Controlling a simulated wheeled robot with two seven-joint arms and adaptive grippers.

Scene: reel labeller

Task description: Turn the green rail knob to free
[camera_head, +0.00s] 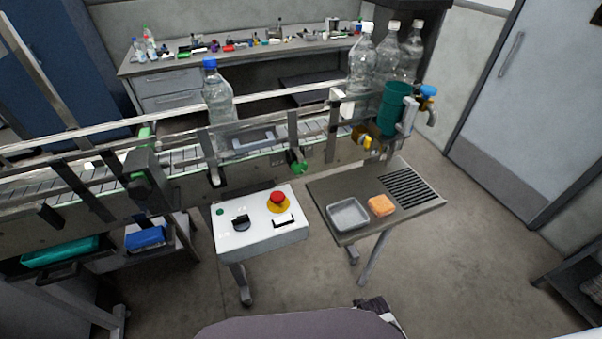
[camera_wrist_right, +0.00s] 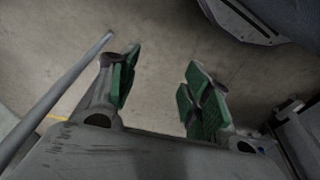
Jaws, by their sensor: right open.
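A green knob (camera_head: 299,167) sits on the front side of the conveyor (camera_head: 250,166), below its guide rail and behind the control box. More green parts (camera_head: 138,176) show on a dark bracket farther left along the rail, so I cannot tell for sure which one is the rail knob. My right gripper (camera_wrist_right: 162,78) shows in the right wrist view with its green-padded fingers spread apart and nothing between them. It hangs over bare floor, away from the conveyor. My left gripper is in neither view.
A white control box (camera_head: 258,225) with a red emergency button (camera_head: 278,198) and a black switch stands before the conveyor. Right of it, a side table (camera_head: 345,190) holds a metal tray (camera_head: 347,214) and an orange sponge (camera_head: 381,205). A blue-capped bottle (camera_head: 218,95) stands on the belt.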

